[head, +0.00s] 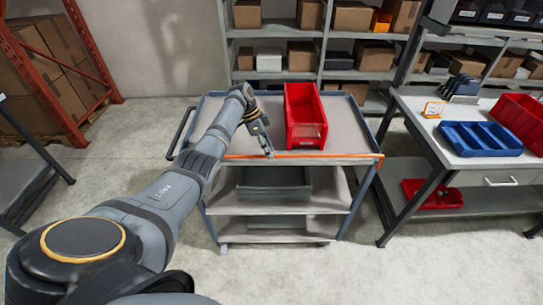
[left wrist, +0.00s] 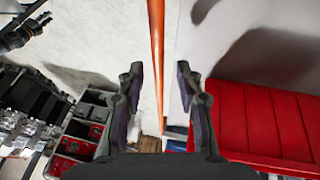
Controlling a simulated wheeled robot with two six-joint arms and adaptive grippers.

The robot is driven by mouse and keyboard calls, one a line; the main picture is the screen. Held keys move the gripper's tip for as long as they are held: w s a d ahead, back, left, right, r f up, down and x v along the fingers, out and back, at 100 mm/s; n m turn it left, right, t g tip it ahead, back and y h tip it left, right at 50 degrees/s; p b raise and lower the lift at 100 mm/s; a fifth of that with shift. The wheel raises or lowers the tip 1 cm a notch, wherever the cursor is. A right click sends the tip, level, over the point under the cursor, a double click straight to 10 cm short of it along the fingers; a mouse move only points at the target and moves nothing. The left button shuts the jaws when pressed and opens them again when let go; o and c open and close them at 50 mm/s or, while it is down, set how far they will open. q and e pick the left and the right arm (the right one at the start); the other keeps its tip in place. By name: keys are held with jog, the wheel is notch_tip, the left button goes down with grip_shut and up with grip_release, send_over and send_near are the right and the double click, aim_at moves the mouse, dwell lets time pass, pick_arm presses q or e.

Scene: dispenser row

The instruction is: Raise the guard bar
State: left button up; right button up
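The guard bar (head: 310,155) is a thin orange rod along the near top edge of a grey cart (head: 219,115). It lies about level with the cart's top. My left gripper (head: 269,152) is at the left half of the bar, its fingers pointing down. In the left wrist view the bar (left wrist: 157,60) runs lengthwise through the picture between the two spread fingers (left wrist: 160,85), with gaps beside it. Whether a finger touches it I cannot tell. A dark jointed part at the top left of that view looks like my right gripper (left wrist: 25,30); its fingers are unclear.
A red bin (head: 305,118) stands on the cart top, just behind the bar. A dark bin (head: 273,183) sits on the shelf below. A workbench (head: 455,150) with a blue tray (head: 480,138) stands to the right. Shelves with boxes are behind.

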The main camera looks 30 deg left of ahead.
pick_arm(q)
jog(key=v, duration=0.8)
jog(key=shift+a+r, duration=0.15)
jog(key=shift+r, duration=0.15)
